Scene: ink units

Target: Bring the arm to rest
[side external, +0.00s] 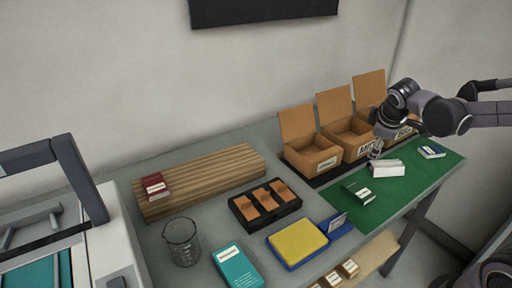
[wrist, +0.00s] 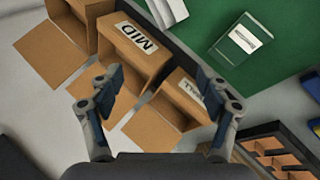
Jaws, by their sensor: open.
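My gripper (side external: 376,152) is at the right of the side external view, above the back edge of the green mat near the MID and right-hand boxes. In the wrist view its two fingers (wrist: 164,82) are spread wide, with nothing between them but the cardboard boxes beyond. The MID box (side external: 350,137) shows its label in the wrist view (wrist: 138,38). The left box (side external: 312,154) also shows in the wrist view (wrist: 188,92). The right box (side external: 402,128) is partly hidden by my gripper. All three lids stand open.
The green mat (side external: 405,190) holds a white unit (side external: 388,168), a dark green unit (side external: 360,193) and a blue unit (side external: 432,152). A black tray (side external: 265,207), yellow pad (side external: 298,241), glass beaker (side external: 182,242), teal box (side external: 237,267) and ribbed wooden block (side external: 215,175) with a red unit (side external: 154,186) stand leftward.

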